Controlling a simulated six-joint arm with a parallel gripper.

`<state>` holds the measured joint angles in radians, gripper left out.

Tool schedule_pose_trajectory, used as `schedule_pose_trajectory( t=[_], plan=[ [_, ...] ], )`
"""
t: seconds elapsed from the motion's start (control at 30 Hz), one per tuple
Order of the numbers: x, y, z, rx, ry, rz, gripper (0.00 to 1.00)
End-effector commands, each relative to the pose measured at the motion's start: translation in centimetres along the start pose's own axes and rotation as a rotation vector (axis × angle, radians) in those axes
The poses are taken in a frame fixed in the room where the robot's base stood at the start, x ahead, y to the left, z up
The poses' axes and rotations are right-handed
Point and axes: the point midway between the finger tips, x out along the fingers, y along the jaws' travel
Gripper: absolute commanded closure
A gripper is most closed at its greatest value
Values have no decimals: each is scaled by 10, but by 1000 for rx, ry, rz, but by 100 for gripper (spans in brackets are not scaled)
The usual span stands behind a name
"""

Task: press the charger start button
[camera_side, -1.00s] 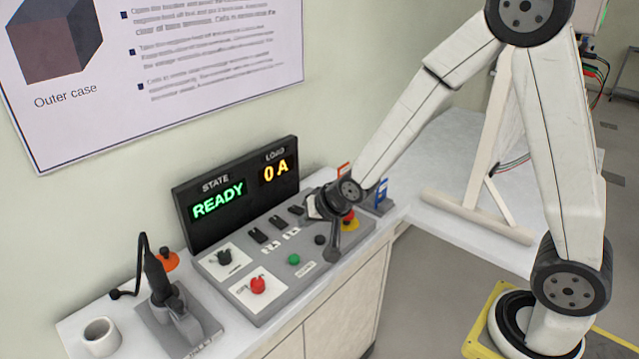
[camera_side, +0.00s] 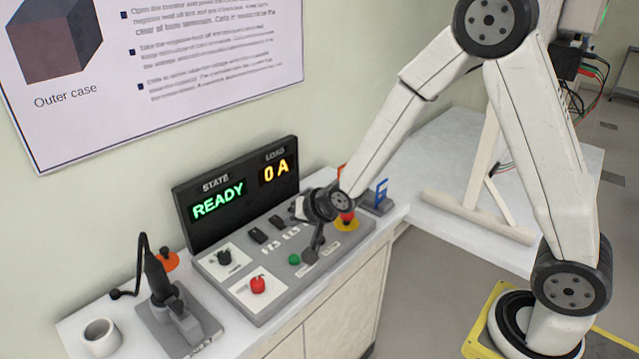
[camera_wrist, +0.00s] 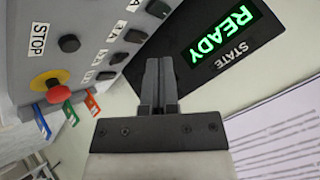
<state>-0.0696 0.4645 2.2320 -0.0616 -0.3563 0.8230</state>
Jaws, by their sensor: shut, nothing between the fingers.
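A green button (camera_side: 294,259) stands on the grey control panel (camera_side: 262,309) in the side view; the label near it is too small to read. My gripper (camera_side: 310,257) is shut and empty, with its tip low over the panel, just right of the green button. I cannot tell whether the tip touches the panel. In the wrist view my shut fingers (camera_wrist: 158,75) show in front of the display (camera_wrist: 222,42). The green button does not show in the wrist view.
The display reads READY and 0 A. A red stop button (camera_wrist: 48,82) on yellow is near my wrist. A handled tool (camera_side: 165,290) and white mug (camera_side: 101,336) stand at left.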

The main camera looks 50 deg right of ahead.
Motion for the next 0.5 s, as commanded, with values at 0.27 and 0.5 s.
schedule_pose_trajectory(
  t=[0.27, 0.5],
  plan=[
    [17, 13, 13, 0, -2, 4, 100],
    [34, 26, 25, -1, -1, 3, 100]
  ],
)
